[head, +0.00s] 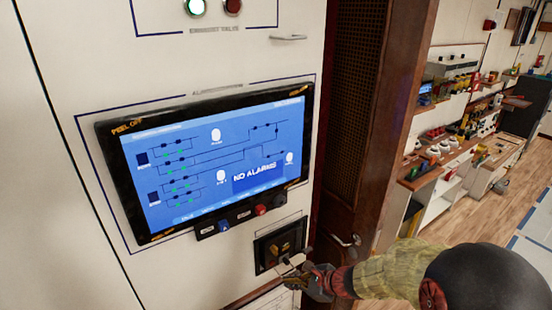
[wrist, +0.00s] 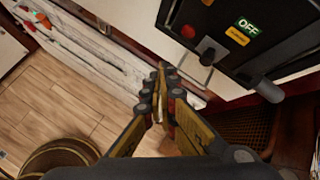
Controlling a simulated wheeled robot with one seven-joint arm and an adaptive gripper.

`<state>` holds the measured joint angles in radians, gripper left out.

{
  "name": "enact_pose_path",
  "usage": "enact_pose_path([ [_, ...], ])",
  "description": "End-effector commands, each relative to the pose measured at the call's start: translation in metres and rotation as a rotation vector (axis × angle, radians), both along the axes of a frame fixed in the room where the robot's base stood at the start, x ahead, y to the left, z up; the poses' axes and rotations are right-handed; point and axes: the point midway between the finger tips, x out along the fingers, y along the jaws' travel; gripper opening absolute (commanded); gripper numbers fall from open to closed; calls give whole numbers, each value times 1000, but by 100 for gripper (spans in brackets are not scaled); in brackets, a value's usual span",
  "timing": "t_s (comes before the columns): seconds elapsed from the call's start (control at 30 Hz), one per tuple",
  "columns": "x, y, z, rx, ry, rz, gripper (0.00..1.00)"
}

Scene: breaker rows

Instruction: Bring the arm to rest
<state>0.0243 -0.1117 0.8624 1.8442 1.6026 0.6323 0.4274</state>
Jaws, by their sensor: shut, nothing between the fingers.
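My gripper (head: 292,268) reaches in from the lower right in the head view, just below and in front of a small black breaker box (head: 264,252) on the white cabinet. In the wrist view my gripper (wrist: 160,72) has its fingers together and empty, pointing past the lower left of a black switch unit (wrist: 225,40). That unit bears a green OFF label (wrist: 247,26), a yellow label (wrist: 237,37) and a dark lever (wrist: 207,55). The fingertips look apart from the lever, but the exact gap is hard to tell. My arm is bent at the lower right.
A screen (head: 215,160) reading NO ALARMS is on the white cabinet (head: 60,200) above the box. A cluttered bench (head: 440,175) and open wood floor (head: 500,210) lie farther right.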

Motion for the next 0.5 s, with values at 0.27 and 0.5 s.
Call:
enact_pose_path([
  [0.27,-78,10,-6,-165,-78,455,0],
  [0.5,-161,-20,39,-437,-265,1001,0],
])
